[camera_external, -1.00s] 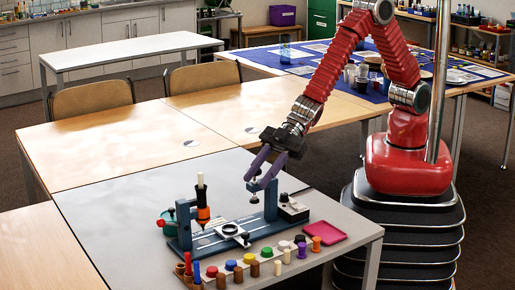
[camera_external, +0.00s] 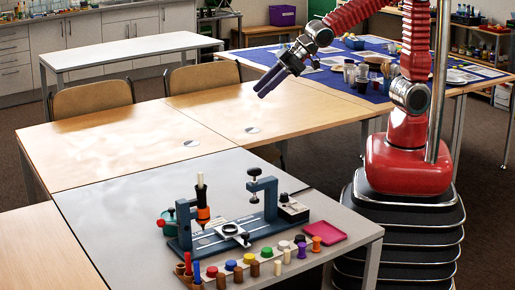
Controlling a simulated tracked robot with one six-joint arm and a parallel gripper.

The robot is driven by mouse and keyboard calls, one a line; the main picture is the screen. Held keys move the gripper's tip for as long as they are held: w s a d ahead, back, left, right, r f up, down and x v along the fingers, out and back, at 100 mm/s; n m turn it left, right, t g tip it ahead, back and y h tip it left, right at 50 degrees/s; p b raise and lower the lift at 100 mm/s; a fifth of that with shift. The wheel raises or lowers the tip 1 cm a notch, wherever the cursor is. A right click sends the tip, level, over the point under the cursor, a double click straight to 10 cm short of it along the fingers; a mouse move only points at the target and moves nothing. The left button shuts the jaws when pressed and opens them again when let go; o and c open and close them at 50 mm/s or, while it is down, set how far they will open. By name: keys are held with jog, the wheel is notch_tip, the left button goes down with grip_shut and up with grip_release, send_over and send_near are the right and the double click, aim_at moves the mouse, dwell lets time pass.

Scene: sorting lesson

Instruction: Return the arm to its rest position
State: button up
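My gripper (camera_external: 262,92) hangs above the wooden tables, well up and away from the grey table. Its two purple-grey fingers point down and left, close together, with nothing visible between them. Whether they touch is too small to tell. My red arm (camera_external: 352,14) reaches up from its red base at the right, and its upper part leaves the top of the picture.
A blue fixture (camera_external: 228,236) with an orange-black tool (camera_external: 203,206) and a clamp post stands on the grey table (camera_external: 105,196). Coloured pegs and a magenta tray (camera_external: 325,234) lie in front. The wooden tables (camera_external: 110,140) are mostly clear. A blue-covered table (camera_external: 340,88) holds cups and papers.

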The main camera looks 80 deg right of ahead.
jog(key=s+d+r+m+g+h, duration=0.1)
jog(key=s+d+m, duration=0.1)
jog(key=s+d, duration=0.4)
jog(key=s+d+r+m+h, duration=0.15)
jog(key=s+d, duration=0.25)
jog(key=d, duration=0.5)
jog(key=s+d+m+g, duration=0.1)
jog(key=s+d, duration=0.2)
jog(key=s, duration=0.3)
jog(key=s+d+f+m+g, duration=0.1)
jog(key=s+d, duration=0.2)
jog(key=s, duration=0.3)
jog(key=shift+h, duration=0.35)
jog(key=shift+o, duration=0.6)
jog(key=shift+f+m, duration=0.1)
jog(key=shift+m, duration=0.15)
dwell(0.5)
